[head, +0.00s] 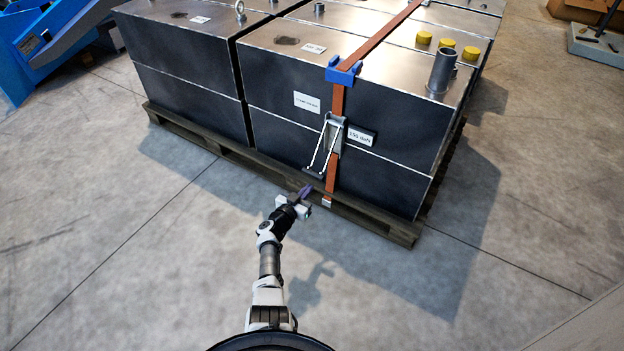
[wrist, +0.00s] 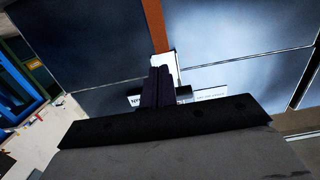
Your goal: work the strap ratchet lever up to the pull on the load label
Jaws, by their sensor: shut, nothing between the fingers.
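The strap ratchet (head: 331,138) sits on the front face of the dark metal load, on an orange strap (head: 337,101). Its lever (head: 318,160) slants down and out from the ratchet to a dark handle bar. My gripper (head: 305,191) is shut and empty, just below and left of the handle in the head view; I cannot tell whether they touch. In the wrist view the shut fingers (wrist: 158,85) cover most of the ratchet, and the strap (wrist: 156,30) runs above them. A white load label (head: 361,136) is right of the ratchet; its text is too small to read surely.
The load stands on a wooden pallet (head: 375,218). A blue corner protector (head: 343,72) holds the strap at the top edge. Another white label (head: 307,102) is higher on the face. Blue equipment (head: 30,50) stands at far left. The concrete floor in front is clear.

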